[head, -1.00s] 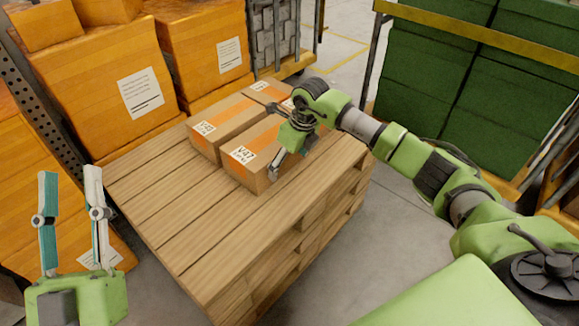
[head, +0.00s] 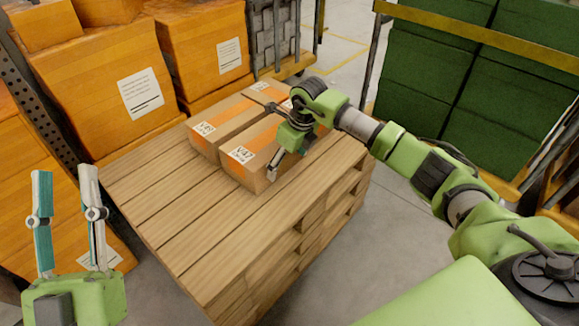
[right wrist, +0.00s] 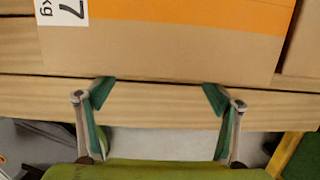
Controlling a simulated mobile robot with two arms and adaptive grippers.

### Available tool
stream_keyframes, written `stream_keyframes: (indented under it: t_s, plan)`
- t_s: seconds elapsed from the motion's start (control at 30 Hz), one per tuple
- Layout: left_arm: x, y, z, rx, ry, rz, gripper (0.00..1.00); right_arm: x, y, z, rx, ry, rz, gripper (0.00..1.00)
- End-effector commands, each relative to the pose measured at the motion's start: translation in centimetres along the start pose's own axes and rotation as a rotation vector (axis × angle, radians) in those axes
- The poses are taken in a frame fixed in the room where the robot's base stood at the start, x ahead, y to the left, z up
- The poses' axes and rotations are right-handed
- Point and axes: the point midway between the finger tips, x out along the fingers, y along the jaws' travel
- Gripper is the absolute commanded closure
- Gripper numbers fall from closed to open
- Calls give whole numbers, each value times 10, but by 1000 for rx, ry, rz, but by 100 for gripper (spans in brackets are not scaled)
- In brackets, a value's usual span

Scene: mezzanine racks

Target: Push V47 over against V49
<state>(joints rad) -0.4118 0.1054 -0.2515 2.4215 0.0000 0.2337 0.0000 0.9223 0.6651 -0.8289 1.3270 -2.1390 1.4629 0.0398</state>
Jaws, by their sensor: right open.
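V47 (head: 255,157), a brown carton with an orange band and white label, lies on the wooden pallet. V49 (head: 212,132), a similar carton, lies to its left, with at most a narrow gap; I cannot tell if they touch. My right gripper (head: 284,138) is open at V47's right side. In the right wrist view, its parted fingertips (right wrist: 158,94) are at the near edge of V47 (right wrist: 170,50), with nothing between them; contact is unclear. My left gripper (head: 65,178) is open and empty, away from the cartons at the lower left.
Another carton (head: 266,91) lies behind, and one more is partly hidden by my right arm. The pallet (head: 180,215) is bare at front and left. Orange boxes (head: 130,82) stand behind left; green crates (head: 425,75) are on the right.

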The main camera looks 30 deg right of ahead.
Motion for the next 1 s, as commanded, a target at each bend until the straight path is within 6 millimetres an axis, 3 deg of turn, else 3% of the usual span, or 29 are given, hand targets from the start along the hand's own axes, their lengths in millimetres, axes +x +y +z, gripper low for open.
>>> stream_keyframes:
  t_s: [1.0]
  plan:
    - [-1,1,-12,-3,58,2,67,1,1,7,-1,-3,1,17]
